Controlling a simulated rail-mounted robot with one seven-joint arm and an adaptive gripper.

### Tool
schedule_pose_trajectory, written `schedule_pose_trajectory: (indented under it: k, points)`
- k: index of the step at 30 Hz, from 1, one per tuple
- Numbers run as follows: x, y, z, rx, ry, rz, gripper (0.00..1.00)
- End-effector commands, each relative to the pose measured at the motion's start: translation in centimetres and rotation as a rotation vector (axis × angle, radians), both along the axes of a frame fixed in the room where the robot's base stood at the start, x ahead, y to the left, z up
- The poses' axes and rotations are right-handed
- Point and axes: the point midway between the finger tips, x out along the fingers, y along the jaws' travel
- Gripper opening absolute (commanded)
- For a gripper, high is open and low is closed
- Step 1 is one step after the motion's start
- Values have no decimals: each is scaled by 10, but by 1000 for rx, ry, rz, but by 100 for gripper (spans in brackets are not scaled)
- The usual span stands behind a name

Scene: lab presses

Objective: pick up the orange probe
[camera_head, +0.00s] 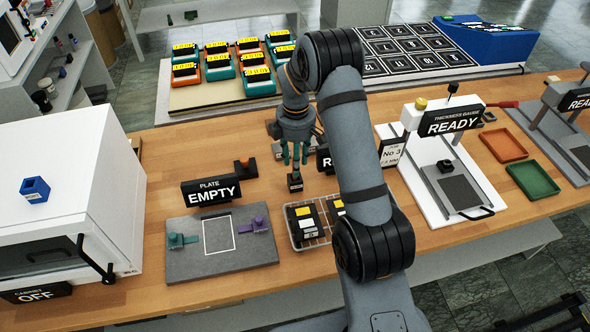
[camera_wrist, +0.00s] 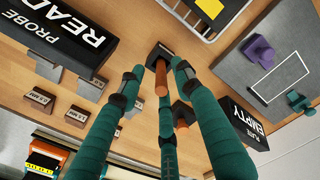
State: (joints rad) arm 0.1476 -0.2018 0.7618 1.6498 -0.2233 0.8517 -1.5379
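In the wrist view an orange cylinder, the probe (camera_wrist: 161,80), stands up from a small black block (camera_wrist: 160,52) and points toward the camera. My gripper (camera_head: 296,158) hangs over that block, which also shows in the head view (camera_head: 295,183). Its green fingers are apart, with the orange cylinder between their tips in the wrist view. Contact cannot be made out. The cylinder itself is hidden by the fingers in the head view. A second orange piece (camera_wrist: 181,123) sits at a black bracket (camera_head: 245,169) beside the EMPTY plate sign (camera_head: 211,191).
The READY probe sign (camera_wrist: 68,30) and small labelled blocks (camera_wrist: 79,116) stand close by. A wire rack with black-and-yellow items (camera_head: 305,222) is in front. The grey plate fixture (camera_head: 185,262) lies front left, and a white thickness gauge (camera_head: 412,176) stands right.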

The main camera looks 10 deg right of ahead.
Motion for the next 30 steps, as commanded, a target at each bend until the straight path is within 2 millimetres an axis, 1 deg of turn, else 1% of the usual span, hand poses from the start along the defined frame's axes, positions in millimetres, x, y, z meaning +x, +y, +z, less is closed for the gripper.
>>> schedule_pose_trajectory:
  k: [1, 4, 11, 27, 29, 30]
  points:
    - [-1, 0, -5, 0, 3, 1, 34]
    - [0, 1, -13, 0, 0, 0, 34]
    - [0, 1, -15, 1, -2, 0, 34]
    - [0, 1, -15, 1, -2, 1, 3]
    - [0, 1, -15, 1, -2, 1, 0]
    - [0, 1, -15, 1, -2, 1, 0]
